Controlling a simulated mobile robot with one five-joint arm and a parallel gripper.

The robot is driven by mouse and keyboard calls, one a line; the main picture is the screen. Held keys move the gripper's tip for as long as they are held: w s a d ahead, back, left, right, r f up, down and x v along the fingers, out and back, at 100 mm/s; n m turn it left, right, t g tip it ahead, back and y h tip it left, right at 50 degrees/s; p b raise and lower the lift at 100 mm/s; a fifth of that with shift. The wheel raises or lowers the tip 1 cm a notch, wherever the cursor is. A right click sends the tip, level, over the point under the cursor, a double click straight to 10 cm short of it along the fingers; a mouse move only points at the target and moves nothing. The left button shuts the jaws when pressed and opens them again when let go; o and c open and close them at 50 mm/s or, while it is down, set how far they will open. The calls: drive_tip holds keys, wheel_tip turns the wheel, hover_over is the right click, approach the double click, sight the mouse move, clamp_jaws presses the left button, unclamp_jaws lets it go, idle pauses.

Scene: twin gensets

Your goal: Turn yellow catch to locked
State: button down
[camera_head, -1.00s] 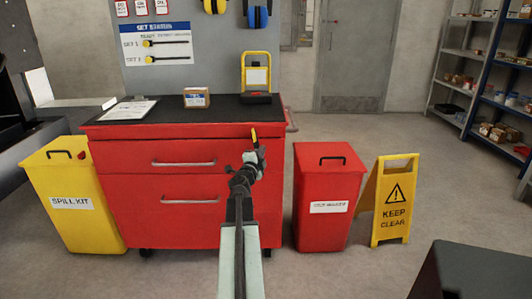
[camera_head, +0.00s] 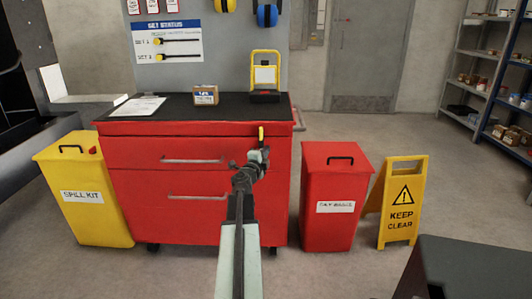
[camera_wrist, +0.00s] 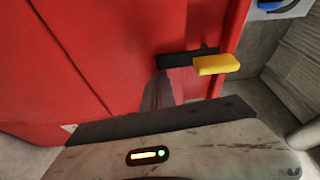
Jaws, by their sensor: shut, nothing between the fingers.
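The yellow catch (camera_head: 261,133) is on the red tool cabinet (camera_head: 133,153), near the right end of its front. In the wrist view the yellow catch (camera_wrist: 217,64) is a short yellow grip at the end of a dark bar, sticking out to the right beside the cabinet edge. My gripper (camera_head: 261,153) is just below and in front of the catch in the head view. It is shut and empty, and appears apart from the catch. My gripper's pale, worn body fills the bottom of the wrist view. No lock marking is readable.
A red waste bin (camera_head: 331,230) stands right of the cabinet, with a yellow keep-clear sign (camera_head: 402,218) beyond it. A yellow spill kit bin (camera_head: 85,220) stands at left. A set status board (camera_head: 167,42) hangs behind. The floor in front of the bins is open.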

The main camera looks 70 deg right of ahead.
drive_tip(key=s, duration=0.3)
drive_tip(key=shift+s+a, duration=0.25)
drive_tip(key=shift+s, duration=0.05)
drive_tip(key=a, duration=0.8)
drive_tip(key=shift+w+a, duration=0.2)
drive_tip(key=shift+a, duration=0.1)
